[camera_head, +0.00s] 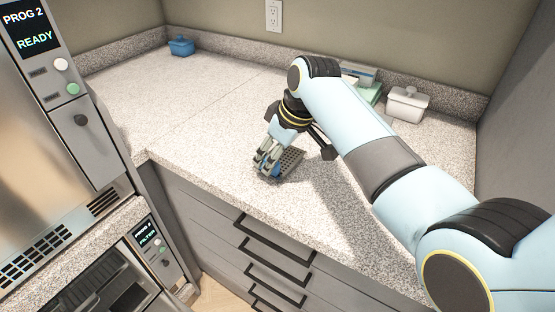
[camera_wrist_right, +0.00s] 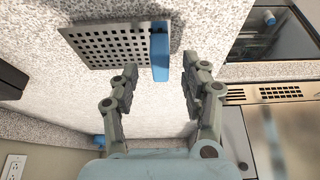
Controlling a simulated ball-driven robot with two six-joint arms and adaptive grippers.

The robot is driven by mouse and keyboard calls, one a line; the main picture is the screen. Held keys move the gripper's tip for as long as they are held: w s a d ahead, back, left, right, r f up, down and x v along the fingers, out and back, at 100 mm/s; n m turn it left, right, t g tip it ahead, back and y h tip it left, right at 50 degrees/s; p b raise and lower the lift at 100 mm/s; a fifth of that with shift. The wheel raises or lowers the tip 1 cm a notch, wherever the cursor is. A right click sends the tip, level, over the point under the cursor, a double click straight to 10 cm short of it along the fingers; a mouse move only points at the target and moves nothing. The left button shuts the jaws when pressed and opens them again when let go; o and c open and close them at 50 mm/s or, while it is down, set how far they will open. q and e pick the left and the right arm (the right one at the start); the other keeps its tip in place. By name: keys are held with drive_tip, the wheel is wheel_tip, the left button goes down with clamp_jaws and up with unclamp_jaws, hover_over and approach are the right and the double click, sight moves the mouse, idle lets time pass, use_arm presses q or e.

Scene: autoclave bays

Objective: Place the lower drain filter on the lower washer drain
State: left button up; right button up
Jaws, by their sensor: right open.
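The drain filter, a grey perforated plate (camera_head: 291,158) with a blue handle, lies on the speckled counter. In the right wrist view the plate (camera_wrist_right: 105,45) is at upper left, with its blue handle (camera_wrist_right: 160,52) along its right edge. My right gripper (camera_head: 264,170) is low over the counter at the filter. In the wrist view its open fingers (camera_wrist_right: 160,70) stand on either side of the handle, with gaps visible. The lower washer (camera_head: 110,288) is open at the lower left, its display reading FILTER. Its drain cannot be made out. My left gripper is not in view.
An upper unit (camera_head: 60,120) with a READY display stands at left. A blue container (camera_head: 181,46) sits in the far left corner. A white lidded box (camera_head: 407,104) and green items (camera_head: 368,92) stand at the back right. The counter's left part is clear.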

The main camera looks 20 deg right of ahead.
drive_tip(key=shift+x, duration=0.9)
clamp_jaws()
drive_tip(key=shift+r, duration=0.1)
